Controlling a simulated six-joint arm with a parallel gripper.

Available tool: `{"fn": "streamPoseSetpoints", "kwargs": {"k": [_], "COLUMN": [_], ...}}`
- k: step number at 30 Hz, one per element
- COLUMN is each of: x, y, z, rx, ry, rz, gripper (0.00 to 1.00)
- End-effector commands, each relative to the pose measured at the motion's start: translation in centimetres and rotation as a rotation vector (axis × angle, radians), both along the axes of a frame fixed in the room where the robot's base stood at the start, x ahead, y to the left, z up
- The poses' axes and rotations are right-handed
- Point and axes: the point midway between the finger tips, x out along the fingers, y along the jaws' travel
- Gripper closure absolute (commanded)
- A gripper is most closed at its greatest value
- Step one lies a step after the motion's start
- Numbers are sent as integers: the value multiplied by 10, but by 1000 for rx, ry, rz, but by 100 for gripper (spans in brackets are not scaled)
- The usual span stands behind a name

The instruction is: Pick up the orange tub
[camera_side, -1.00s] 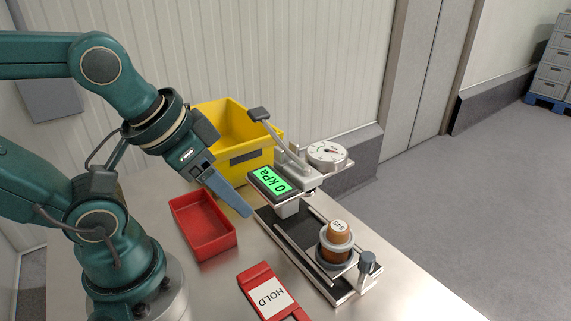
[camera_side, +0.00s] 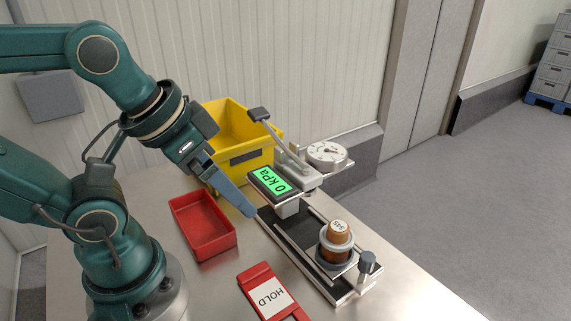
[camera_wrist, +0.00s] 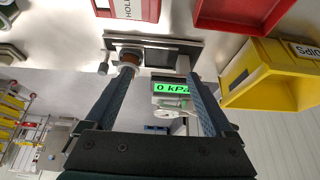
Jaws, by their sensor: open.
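The orange tub (camera_side: 333,254) stands upright in a grey ring-shaped holder on the dark bed of the test rig. In the wrist view the tub (camera_wrist: 129,60) shows small, at the far end of the left finger. My gripper (camera_side: 250,209) is open and empty, up and to the left of the tub in the side view, close to the rig's left end. In the wrist view both fingers of my gripper (camera_wrist: 158,80) are spread, with nothing held between them.
The rig carries a display (camera_side: 272,184) reading 0 kPa, a lever (camera_side: 282,140), a dial gauge (camera_side: 327,154) and a dark knob (camera_side: 367,262). A yellow bin (camera_side: 246,158), a red tray (camera_side: 203,225) and a HOLD card (camera_side: 271,297) are nearby.

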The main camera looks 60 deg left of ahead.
Motion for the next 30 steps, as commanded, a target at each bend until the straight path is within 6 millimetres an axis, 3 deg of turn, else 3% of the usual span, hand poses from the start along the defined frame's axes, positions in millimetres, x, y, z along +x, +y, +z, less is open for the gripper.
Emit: {"fn": "streamPoseSetpoints", "kwargs": {"k": [7,18,24,30], "x": [1,45,83,115], "y": [0,-14,-30,-48], "z": [45,74,81,73], "rx": [0,-51,-73,-79], "ry": [-6,144,256,356], "rz": [0,58,112,167], "gripper": [12,12,12,12]}}
